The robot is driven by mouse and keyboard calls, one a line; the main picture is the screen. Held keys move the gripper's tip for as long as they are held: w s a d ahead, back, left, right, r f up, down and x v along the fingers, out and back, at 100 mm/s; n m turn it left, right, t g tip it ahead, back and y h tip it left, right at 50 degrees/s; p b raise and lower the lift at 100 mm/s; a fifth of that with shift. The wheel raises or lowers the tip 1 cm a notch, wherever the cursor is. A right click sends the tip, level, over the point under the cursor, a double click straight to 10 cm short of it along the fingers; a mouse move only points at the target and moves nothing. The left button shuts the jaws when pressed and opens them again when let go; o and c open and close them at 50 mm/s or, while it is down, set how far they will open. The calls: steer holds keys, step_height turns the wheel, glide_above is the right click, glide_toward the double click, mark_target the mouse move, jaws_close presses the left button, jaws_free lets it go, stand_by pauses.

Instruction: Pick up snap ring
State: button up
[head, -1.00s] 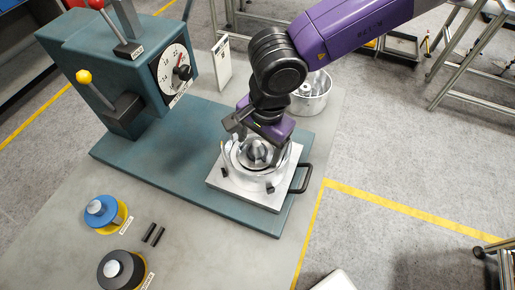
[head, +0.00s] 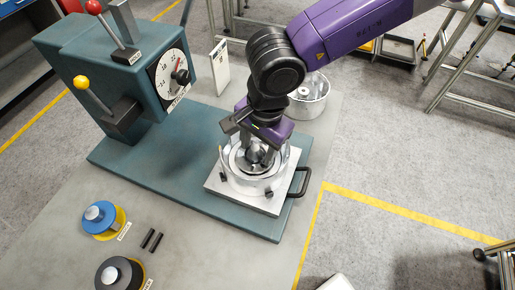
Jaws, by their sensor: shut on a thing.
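My gripper (head: 258,152) points down into a round silver metal housing (head: 246,183), which sits on a square metal plate (head: 227,198). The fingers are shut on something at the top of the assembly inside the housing. The arm's wrist hides most of that spot, and the snap ring itself cannot be made out clearly. Dark clamps stand around the foot of the housing.
A teal press (head: 115,60) with red and yellow knobbed levers and a dial (head: 174,73) stands at the left. A black handle (head: 303,181) sticks out at the plate's right. A metal drum (head: 314,98) stands behind. Blue (head: 100,216) and black (head: 118,273) round tools lie front left.

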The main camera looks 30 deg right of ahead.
steer(key=a+r, duration=0.1)
steer(key=r, duration=0.8)
steer(key=a+r, duration=0.2)
steer(key=r, duration=0.7)
steer(key=shift+s+a+n+b, duration=0.25)
steer(key=shift+n+b, duration=0.05)
steer(key=shift+b, duration=0.05)
steer(key=f+n, duration=0.1)
steer(key=a+f+n, duration=0.1)
steer(key=f, duration=0.1)
steer(key=f+n+p, duration=0.1)
steer(key=n, duration=0.1)
steer(key=shift+s+a+f, duration=0.1)
steer(key=shift+a+f, duration=0.05)
steer(key=shift+a, duration=0.2)
steer(key=shift+w+d+f+n+h+b, duration=0.2)
steer(key=shift+d+f+n, duration=0.6)
steer(key=shift+f+n, duration=0.45)
steer(key=shift+w+d+f+n+h+b, duration=0.15)
steer(key=shift+d+f+n, duration=0.7)
steer(key=shift+f+n, duration=0.4)
steer(key=shift+w+d+f+n+h+b, duration=0.2)
steer(key=shift+d+f+n, duration=0.7)
steer(key=shift+f, duration=0.6)
steer(key=f+b, duration=0.1)
steer(key=b, duration=0.1)
steer(key=shift+a+f+b, duration=0.1)
steer(key=shift+f+b, duration=0.2)
steer(key=shift+f, duration=0.1)
